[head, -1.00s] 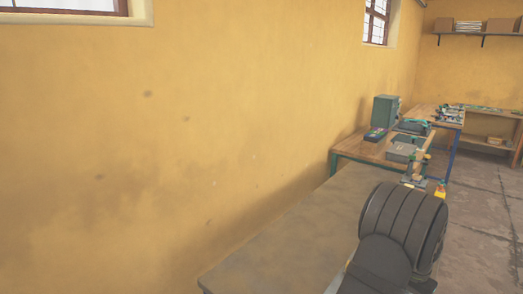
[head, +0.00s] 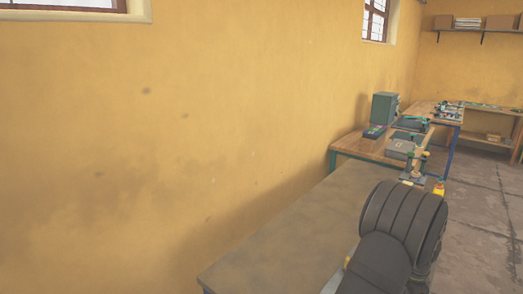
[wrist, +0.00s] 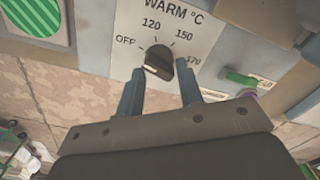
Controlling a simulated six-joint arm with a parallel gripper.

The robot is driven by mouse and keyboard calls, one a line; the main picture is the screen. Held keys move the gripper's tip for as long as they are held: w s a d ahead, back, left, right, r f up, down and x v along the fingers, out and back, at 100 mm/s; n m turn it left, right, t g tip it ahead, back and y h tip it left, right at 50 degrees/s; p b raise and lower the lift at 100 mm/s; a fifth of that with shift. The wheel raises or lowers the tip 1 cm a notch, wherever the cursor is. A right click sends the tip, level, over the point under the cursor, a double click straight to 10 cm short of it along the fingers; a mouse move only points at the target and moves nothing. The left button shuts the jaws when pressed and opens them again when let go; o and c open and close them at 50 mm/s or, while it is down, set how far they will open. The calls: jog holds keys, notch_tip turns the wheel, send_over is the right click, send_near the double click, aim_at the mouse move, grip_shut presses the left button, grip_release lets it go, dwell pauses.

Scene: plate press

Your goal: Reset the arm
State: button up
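My gripper (wrist: 161,72) is in the wrist view, with its two grey fingers apart and nothing held between them. A black rotary knob (wrist: 159,60) shows just beyond and between the fingertips; I cannot tell how far apart in depth they are. A pale mark shows on the knob's lower left edge. The knob sits on a light panel (wrist: 205,30) printed "WARM °C" with OFF, 120, 150 and 170. In the head view my dark arm covers the lower right, and my gripper is hidden.
In the wrist view, a green striped disc (wrist: 38,12) is at upper left and a green lever (wrist: 240,79) is right of the knob. In the head view, a bare grey table (head: 290,240) runs along the yellow wall, with a wooden bench (head: 365,146) of equipment beyond.

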jog(key=m, duration=0.4)
jog(key=shift+s+m, duration=0.15)
jog(key=shift+m, duration=0.25)
jog(key=shift+a+m, duration=0.15)
jog(key=shift+m, duration=1.95)
notch_tip(320, 180, up, 18)
jog(key=n, duration=1.2)
jog(key=f, duration=1.7)
jog(key=shift+w+a+f, duration=0.2)
jog(key=shift+a+f, duration=0.1)
jog(key=shift+a, duration=0.05)
